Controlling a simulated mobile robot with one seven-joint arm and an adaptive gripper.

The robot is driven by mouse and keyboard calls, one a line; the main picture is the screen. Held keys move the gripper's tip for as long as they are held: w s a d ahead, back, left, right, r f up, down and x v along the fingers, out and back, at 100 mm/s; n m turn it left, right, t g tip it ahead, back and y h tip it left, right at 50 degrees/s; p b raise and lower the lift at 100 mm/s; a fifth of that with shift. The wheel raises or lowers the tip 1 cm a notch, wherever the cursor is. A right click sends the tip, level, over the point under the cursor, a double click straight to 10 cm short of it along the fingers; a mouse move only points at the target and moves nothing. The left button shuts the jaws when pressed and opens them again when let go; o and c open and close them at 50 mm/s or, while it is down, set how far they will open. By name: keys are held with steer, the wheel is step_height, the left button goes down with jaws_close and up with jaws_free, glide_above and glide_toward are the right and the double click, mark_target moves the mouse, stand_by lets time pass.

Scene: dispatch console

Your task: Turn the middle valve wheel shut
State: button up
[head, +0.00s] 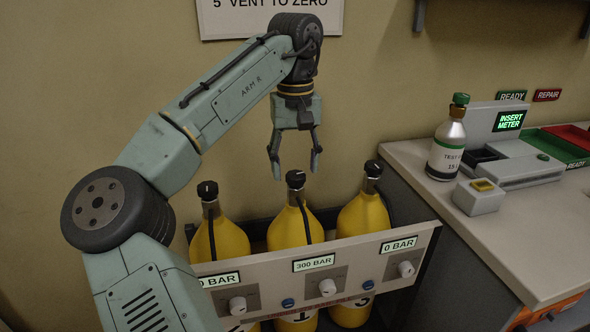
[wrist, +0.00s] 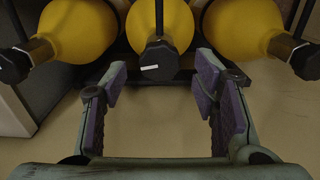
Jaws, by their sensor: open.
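Three yellow cylinders stand in a row behind a grey panel. The middle valve wheel (head: 295,179) is a black knob with a white mark on top of the middle cylinder (head: 290,228). In the wrist view the middle valve wheel (wrist: 162,61) shows between and beyond my fingertips, its white mark lying nearly crosswise. My gripper (head: 295,172) is open and empty, pointing down; it also shows in the wrist view (wrist: 165,88). In the head view the fingertips appear just above the middle wheel, and I see no contact. The middle display (head: 314,263) reads 300 BAR.
The left valve wheel (head: 208,190) and right valve wheel (head: 373,169) flank the middle one closely. The panel (head: 270,279) with white knobs stands in front. A counter (head: 510,235) at right holds a silver bottle (head: 447,148) and a meter station (head: 515,160).

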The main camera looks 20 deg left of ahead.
steer(key=shift+f, duration=0.7)
steer(key=shift+c, duration=0.5)
steer(key=shift+r, duration=0.1)
steer(key=c, duration=1.1)
